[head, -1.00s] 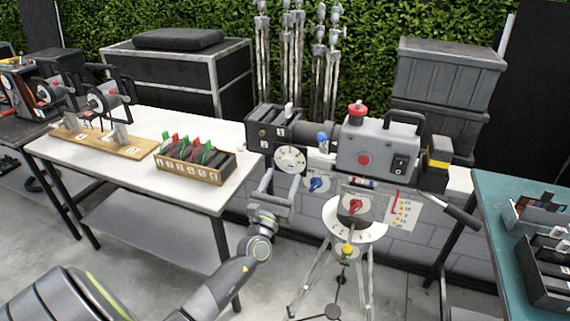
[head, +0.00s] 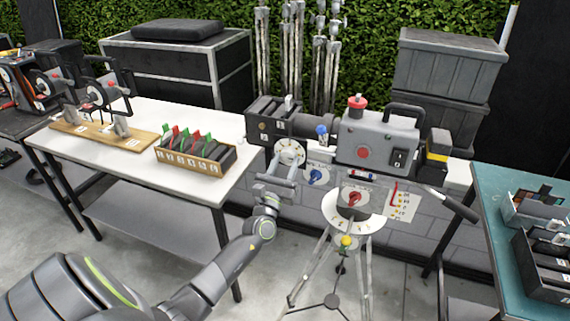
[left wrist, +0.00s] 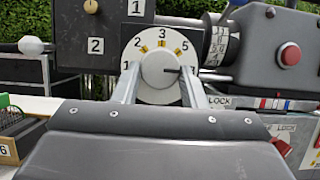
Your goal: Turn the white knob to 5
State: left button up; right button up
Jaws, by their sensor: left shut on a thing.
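The white knob (left wrist: 158,72) sits in the middle of a white numbered dial (left wrist: 133,52) on the side of the camera (head: 275,122). The dial shows 1 at the left, then 2, 3 and 5 clockwise, with yellow ticks; a mark at the far right is partly hidden. A dark line on the knob points right, below the 5. My left gripper (head: 287,168) is shut on the knob, one finger on each side, as the left wrist view shows (left wrist: 160,98). My right gripper is out of view.
A grey box with a red button (head: 362,153) adjoins the camera. Blue knob (head: 316,176) and red knob (head: 354,199) are close to the right of my gripper. The tripod (head: 345,240) stands below.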

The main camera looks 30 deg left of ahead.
pick_arm(q)
jog(key=shift+n+y, duration=0.4)
jog(key=shift+n, duration=0.1)
jog(key=shift+d+n+g+y+b, duration=0.1)
jog(key=shift+n+g+y+b, duration=0.25)
jog(key=shift+n, duration=0.45)
jog(key=n+y, duration=0.2)
jog(key=n, duration=0.1)
jog(key=shift+d+g+b, duration=0.1)
jog(key=shift+g+b, duration=0.2)
jog(key=shift+g, duration=0.05)
jog(key=n+g+y, duration=0.1)
jog(key=n, duration=0.2)
jog(key=n+g, duration=0.1)
jog(key=n, duration=0.2)
jog(key=shift+w+d+r+y, duration=0.1)
jog(key=shift+d+r+y, duration=0.1)
jog(key=shift+y, duration=0.15)
jog(key=shift+n, duration=0.4)
jog(key=o, duration=1)
